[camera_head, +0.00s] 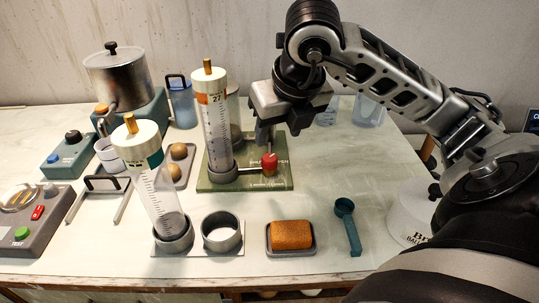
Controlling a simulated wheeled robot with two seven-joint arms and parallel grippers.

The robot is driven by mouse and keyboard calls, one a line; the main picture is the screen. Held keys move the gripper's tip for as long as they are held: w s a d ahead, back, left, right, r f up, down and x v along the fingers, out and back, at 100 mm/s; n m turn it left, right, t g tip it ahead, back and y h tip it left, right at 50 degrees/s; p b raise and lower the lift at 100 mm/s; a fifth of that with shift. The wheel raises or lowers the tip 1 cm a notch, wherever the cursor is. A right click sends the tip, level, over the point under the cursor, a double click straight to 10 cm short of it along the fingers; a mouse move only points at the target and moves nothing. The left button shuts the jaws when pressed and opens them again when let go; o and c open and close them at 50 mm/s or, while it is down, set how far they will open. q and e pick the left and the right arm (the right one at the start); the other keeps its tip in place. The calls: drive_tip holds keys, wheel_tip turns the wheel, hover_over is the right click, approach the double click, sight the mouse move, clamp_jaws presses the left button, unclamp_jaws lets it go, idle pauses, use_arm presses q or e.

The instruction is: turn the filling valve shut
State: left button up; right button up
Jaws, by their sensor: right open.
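The filling valve has a red knob (270,163) at the end of a short pipe, low on the right side of a clear graduated cylinder (215,125). The cylinder stands upright on a green base plate (218,184) with partly covered lettering. My right gripper (265,140) is open and points down just above the red knob, close to it. I cannot tell whether the fingers touch the knob. My left gripper is not in view.
A second graduated cylinder (158,190) leans in a grey ring holder, beside an empty ring (221,231). An orange sponge (291,235) in a tray and a teal scoop (348,225) lie in front. A metal pot (122,78) stands at the back left.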

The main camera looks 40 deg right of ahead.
sight(270, 158)
drive_tip(key=x, duration=0.8)
drive_tip(key=shift+w+f, duration=0.2)
drive_tip(key=shift+f, duration=0.15)
drive_tip(key=c, duration=1)
